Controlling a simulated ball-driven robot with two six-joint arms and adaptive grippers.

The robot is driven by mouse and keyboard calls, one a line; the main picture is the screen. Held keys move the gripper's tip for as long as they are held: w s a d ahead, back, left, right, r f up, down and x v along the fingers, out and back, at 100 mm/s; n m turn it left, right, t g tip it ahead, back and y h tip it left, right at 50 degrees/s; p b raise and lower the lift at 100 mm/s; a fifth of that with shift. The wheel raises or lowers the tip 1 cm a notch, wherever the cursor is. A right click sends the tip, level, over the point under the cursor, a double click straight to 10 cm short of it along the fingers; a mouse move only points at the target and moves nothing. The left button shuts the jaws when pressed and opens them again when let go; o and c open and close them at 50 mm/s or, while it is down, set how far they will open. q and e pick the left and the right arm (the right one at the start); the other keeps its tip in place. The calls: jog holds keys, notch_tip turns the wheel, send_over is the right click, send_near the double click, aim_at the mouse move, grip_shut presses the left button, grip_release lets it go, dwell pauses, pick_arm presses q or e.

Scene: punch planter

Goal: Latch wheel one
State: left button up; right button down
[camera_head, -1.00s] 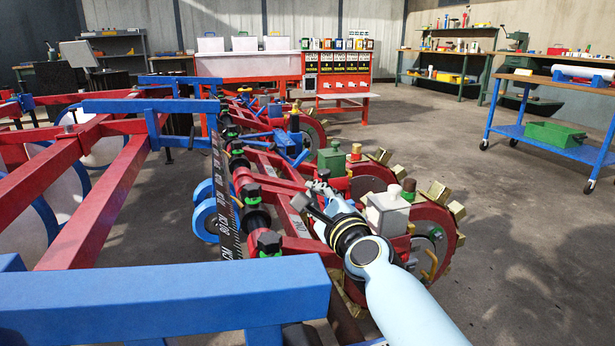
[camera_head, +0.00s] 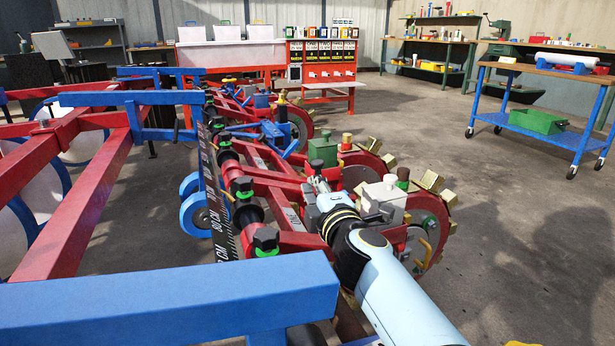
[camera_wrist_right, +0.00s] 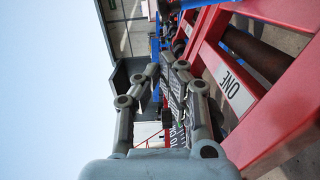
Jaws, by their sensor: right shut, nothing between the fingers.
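The nearest red punch wheel (camera_head: 432,228), with brass blocks on its rim, stands at the right of the planter row. Its red arm carries a white label (camera_head: 294,220), and in the wrist view the label (camera_wrist_right: 232,88) reads ONE. A yellow handle (camera_head: 427,248) shows on the wheel's side. My right gripper (camera_head: 318,184) is over the red arm, left of the white box (camera_head: 384,200). In the wrist view the right gripper (camera_wrist_right: 166,58) has its fingers together and empty, left of the labelled red bar. I cannot make out a latch. My left gripper is out of view.
A blue beam (camera_head: 165,295) crosses the near left. Black knobs with green collars (camera_head: 265,240) line the row beside a black ruler (camera_head: 212,190). More wheel units stand behind. The floor (camera_head: 490,230) to the right is clear up to a blue cart (camera_head: 540,135).

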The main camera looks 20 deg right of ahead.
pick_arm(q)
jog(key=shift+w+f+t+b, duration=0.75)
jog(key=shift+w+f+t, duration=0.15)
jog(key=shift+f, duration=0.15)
pick_arm(e)
jog(key=w, duration=0.9)
jog(key=shift+d, duration=0.25)
jog(key=shift+w, duration=0.1)
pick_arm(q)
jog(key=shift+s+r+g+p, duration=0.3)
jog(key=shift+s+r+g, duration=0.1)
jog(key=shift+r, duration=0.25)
pick_arm(e)
jog(key=shift+d+r, duration=0.3)
jog(key=shift+d, duration=0.45)
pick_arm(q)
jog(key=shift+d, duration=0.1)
